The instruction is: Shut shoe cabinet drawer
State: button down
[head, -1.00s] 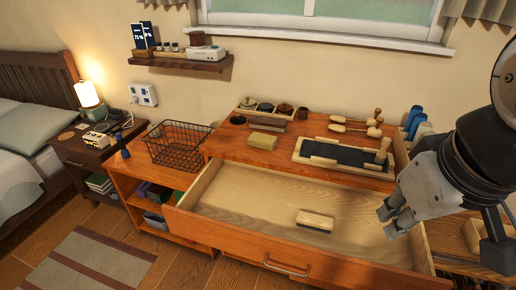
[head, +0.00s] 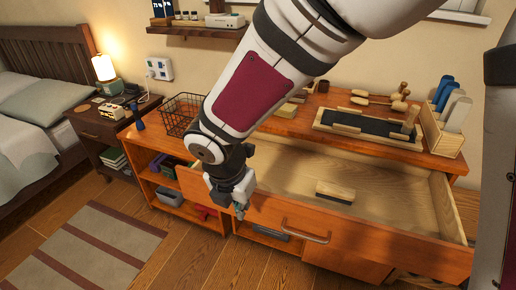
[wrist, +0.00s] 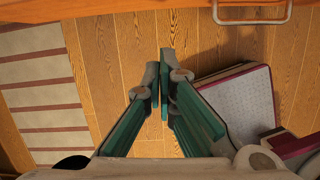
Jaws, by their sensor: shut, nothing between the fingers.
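The shoe cabinet drawer (head: 395,243) is pulled well out, with its pale wooden inside (head: 290,170) exposed. Its metal handle (head: 305,230) is on the orange-brown front. A wooden brush (head: 335,193) lies inside. My gripper (head: 240,211) appears over the left part of the drawer front, left of the handle. In the wrist view its shut, empty fingers (wrist: 165,55) point towards the drawer front (wrist: 130,9), with floor showing between them. The handle (wrist: 252,20) is right of the fingertips there. My arm hides part of the drawer's left side and the cabinet top.
On the cabinet top are a tray with a dark pad (head: 365,130), wooden shoe trees (head: 380,100) and a wooden holder (head: 445,135). Open shelves (head: 175,195) stand left of the drawer.

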jog(key=shift+n, duration=0.4)
jog(key=shift+w+r+b+x, duration=0.1)
jog(key=shift+w+b+x, duration=0.4)
jog(key=shift+x, duration=1.45)
jog(key=shift+w+r+b+x, duration=0.15)
jog(key=shift+w+b+x, duration=0.35)
jog(key=shift+x, duration=1.5)
jog(key=shift+w+r+b+x, duration=0.1)
jog(key=shift+w+b+x, duration=0.4)
jog(key=shift+x, duration=1.45)
